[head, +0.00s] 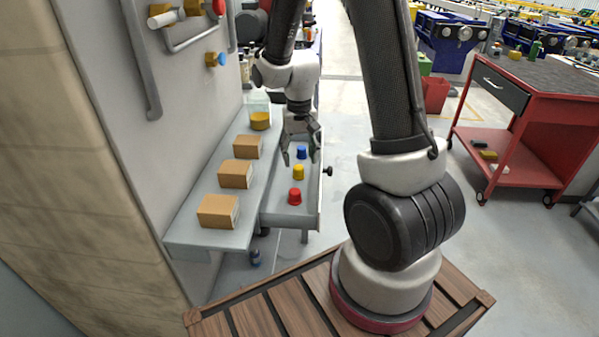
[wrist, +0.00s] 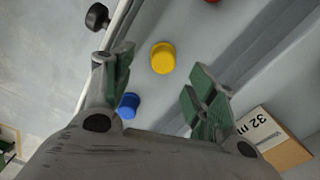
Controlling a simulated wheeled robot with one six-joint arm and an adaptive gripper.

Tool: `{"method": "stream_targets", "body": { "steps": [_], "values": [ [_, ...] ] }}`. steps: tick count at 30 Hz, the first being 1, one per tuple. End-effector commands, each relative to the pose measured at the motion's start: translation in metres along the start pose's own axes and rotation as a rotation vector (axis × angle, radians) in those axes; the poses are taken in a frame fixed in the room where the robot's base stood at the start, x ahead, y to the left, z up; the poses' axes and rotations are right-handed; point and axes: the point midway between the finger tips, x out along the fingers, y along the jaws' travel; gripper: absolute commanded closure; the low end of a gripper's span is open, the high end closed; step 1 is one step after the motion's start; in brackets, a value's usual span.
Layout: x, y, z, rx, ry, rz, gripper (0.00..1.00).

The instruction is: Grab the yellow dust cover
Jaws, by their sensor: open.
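The yellow dust cover (head: 299,172) stands in an open grey drawer (head: 312,213), between a blue cover (head: 301,153) and a red cover (head: 295,196). In the wrist view the yellow cover (wrist: 163,58) lies ahead of the fingertips and between their lines. My gripper (head: 301,160) is open and empty above the drawer, near the blue cover. In the wrist view its green-padded fingers (wrist: 160,82) are spread wide. The blue cover (wrist: 128,105) shows beside the left finger there, and the red cover (wrist: 212,1) is cut off at the top edge.
Cardboard boxes (head: 218,211) stand on the grey shelf (head: 190,238) left of the drawer, with a yellow-brown round container (head: 260,121) behind them. A red cart (head: 520,150) stands apart at right.

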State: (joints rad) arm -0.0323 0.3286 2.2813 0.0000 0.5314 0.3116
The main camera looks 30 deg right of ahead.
Motion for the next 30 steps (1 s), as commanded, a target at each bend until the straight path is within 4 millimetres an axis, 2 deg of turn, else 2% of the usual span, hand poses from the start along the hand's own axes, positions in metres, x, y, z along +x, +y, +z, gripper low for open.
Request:
{"method": "stream_targets", "body": {
  "steps": [6,9,17,24,30],
  "values": [
    [0.034,-0.003,0.007,-0.001,-0.004,0.001,0.43],
    [0.044,-0.003,0.006,-0.001,-0.002,0.001,0.43],
    [0.047,-0.003,0.006,-0.001,0.0,0.0,0.43],
    [0.047,-0.003,0.006,-0.001,0.0,0.0,0.82],
    [0.047,-0.002,0.006,-0.001,-0.001,0.0,0.85]
  ]
}}
